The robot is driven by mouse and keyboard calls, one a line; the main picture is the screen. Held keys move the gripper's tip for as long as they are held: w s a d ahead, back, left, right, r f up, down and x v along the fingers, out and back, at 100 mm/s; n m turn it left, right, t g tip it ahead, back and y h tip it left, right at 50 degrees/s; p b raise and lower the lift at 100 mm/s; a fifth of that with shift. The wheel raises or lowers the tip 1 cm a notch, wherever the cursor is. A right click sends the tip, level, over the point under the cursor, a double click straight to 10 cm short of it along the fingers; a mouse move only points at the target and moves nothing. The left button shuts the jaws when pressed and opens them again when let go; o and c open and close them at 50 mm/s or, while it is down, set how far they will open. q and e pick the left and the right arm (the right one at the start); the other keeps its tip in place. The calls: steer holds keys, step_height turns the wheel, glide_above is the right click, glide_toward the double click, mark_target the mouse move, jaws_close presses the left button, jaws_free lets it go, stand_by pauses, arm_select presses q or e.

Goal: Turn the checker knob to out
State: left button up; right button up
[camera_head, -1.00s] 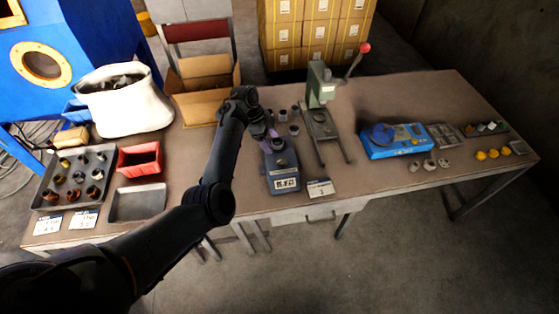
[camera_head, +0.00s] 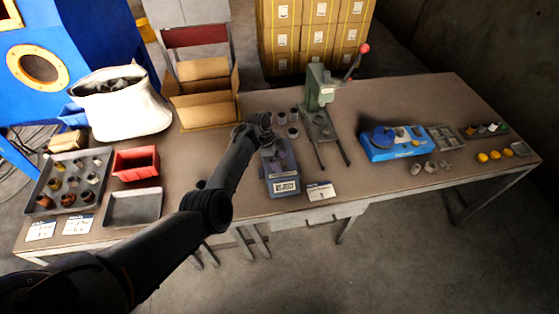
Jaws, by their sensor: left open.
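A blue-grey bench device (camera_head: 283,178) with a white label on its front stands near the table's front edge; it appears to be the checker. Its knob cannot be made out, and the device's rear part is partly hidden by my left gripper. My left gripper (camera_head: 269,139) is open, over the rear of the device, pointing down at it. It is small and dark here, and I cannot tell whether it touches the device. My right gripper is not in view.
A green lever press (camera_head: 320,92) stands just right of the device, with small grey cups (camera_head: 293,132) between them. A cardboard box (camera_head: 204,108) is behind left. A blue machine (camera_head: 392,141) stands farther right. A red bin (camera_head: 135,163) and parts tray (camera_head: 72,181) are left.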

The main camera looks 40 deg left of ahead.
arm_select(q)
steer(key=shift+c, duration=0.3)
steer(key=c, duration=1)
steer(key=shift+o, duration=0.2)
steer(key=shift+r+n+p, duration=0.2)
steer(key=shift+n+p, duration=0.3)
steer(key=shift+p, duration=0.4)
steer(key=n+t+y+p, duration=0.1)
steer(key=n+p, duration=0.4)
steer(key=p, duration=0.1)
steer(key=shift+s+d+n+t+y, duration=0.15)
steer(key=shift+d+n+t+y, duration=0.05)
steer(key=shift+n+t+y, duration=0.2)
steer(key=n+y+p, duration=0.1)
steer(key=n+p, duration=0.1)
steer(key=n, duration=0.1)
steer(key=shift+f+t+p, duration=0.1)
steer(key=shift+t+p, duration=0.2)
steer(key=shift+p, duration=0.05)
steer(key=n+y+p, duration=0.1)
steer(key=n, duration=0.2)
steer(key=shift+d, duration=0.15)
steer(key=shift+f+n+y, duration=0.1)
steer(key=shift+n+y, duration=0.2)
steer(key=shift+n, duration=0.1)
